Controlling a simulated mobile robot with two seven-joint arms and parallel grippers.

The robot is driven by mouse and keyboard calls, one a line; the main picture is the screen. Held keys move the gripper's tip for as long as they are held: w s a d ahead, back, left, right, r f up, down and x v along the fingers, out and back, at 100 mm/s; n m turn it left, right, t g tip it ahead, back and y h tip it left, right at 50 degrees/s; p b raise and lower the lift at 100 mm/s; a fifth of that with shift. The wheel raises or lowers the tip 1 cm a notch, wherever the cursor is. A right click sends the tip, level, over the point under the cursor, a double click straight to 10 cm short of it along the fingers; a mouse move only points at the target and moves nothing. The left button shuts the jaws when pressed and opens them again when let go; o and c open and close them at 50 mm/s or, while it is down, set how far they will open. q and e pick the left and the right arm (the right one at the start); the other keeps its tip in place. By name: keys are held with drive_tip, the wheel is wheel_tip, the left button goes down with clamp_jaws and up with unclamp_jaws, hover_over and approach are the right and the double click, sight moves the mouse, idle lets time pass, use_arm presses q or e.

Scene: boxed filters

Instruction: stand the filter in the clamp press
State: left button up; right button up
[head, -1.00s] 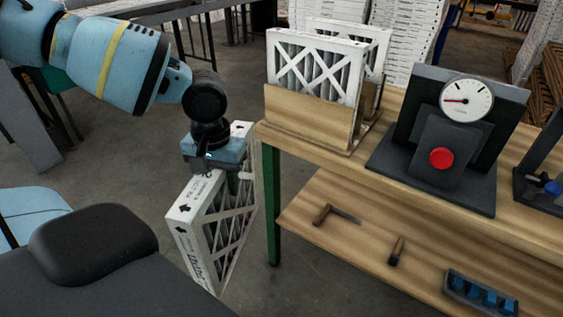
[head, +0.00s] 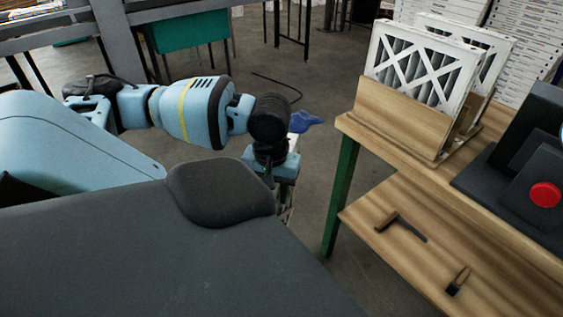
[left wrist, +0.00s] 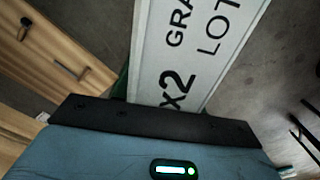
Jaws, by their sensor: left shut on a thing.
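The filter, a white-framed panel with black print, fills the upper middle of the left wrist view (left wrist: 190,50). My left gripper (head: 284,181) is shut on it and holds it upright off the bench, left of the bench's green leg. In the head view the filter is mostly hidden behind my wrist and my dark body. The clamp press (head: 515,185), dark grey with a red button (head: 545,194), stands on the bench top at the right edge, partly cut off. The gripper is well left of the press. My right gripper is not in view.
A wooden rack (head: 400,115) with white-framed filters stands on the bench between my gripper and the press. The lower shelf (head: 400,205) holds hand tools. A blue cloth-like thing (head: 307,122) shows behind my wrist. Floor left of the bench is mostly clear.

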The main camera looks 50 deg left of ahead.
use_arm(q)
drive_tip(key=w+d+m, duration=0.2)
drive_tip(key=d+m, duration=0.1)
drive_tip(key=d, duration=0.6)
drive_tip(key=w+d+r+m, duration=0.1)
drive_tip(key=d+m, duration=0.3)
drive_tip(key=d, duration=0.5)
drive_tip(key=shift+w+r+m, duration=0.3)
drive_tip(key=shift+w, duration=0.5)
